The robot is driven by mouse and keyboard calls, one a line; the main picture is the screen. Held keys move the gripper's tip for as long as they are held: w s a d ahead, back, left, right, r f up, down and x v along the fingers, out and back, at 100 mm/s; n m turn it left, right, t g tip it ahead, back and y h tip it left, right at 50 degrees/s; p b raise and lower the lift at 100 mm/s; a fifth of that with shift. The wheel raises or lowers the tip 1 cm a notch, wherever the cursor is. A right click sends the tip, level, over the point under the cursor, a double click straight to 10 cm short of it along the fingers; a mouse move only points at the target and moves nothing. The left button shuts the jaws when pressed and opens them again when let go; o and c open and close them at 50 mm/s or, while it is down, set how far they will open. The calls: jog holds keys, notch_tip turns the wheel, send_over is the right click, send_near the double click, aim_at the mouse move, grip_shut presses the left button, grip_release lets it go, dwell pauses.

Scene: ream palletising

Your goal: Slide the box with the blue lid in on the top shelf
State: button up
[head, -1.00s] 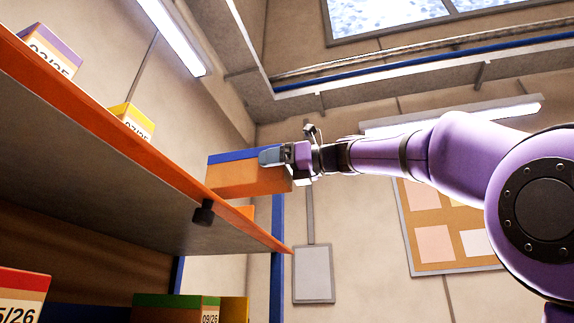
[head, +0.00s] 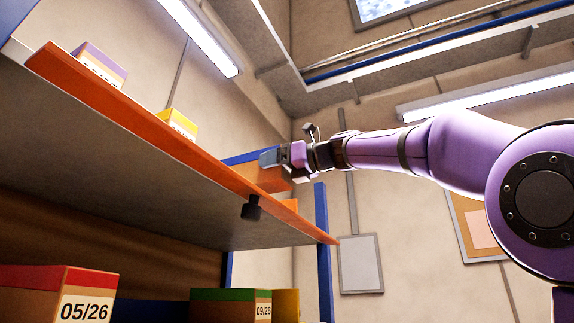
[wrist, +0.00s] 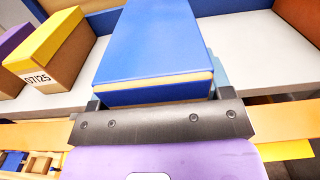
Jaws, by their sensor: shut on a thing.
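The box with the blue lid (head: 248,157) is at the front edge of the top shelf (head: 140,118), its lower part partly hidden by the shelf edge in the head view. My gripper (head: 273,158) is shut on the near end of this box. In the wrist view the blue-lidded box (wrist: 155,45) reaches away from my gripper (wrist: 155,105), over the white shelf surface (wrist: 245,45). Whether its underside touches the shelf is hidden.
On the top shelf, a yellow-lidded box (head: 178,124) and a purple-lidded box (head: 99,64) stand to the left. The wrist view shows bare shelf right of the held box. Boxes with red (head: 62,280) and green (head: 230,296) lids stand on the shelf below.

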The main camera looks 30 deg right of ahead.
aim_at(252, 179)
jog(key=x, duration=0.7)
jog(key=shift+s+d+f, duration=0.1)
jog(key=shift+s+f, duration=0.05)
jog(key=shift+f, duration=0.75)
jog(key=o, duration=1.1)
jog(key=v, duration=1.1)
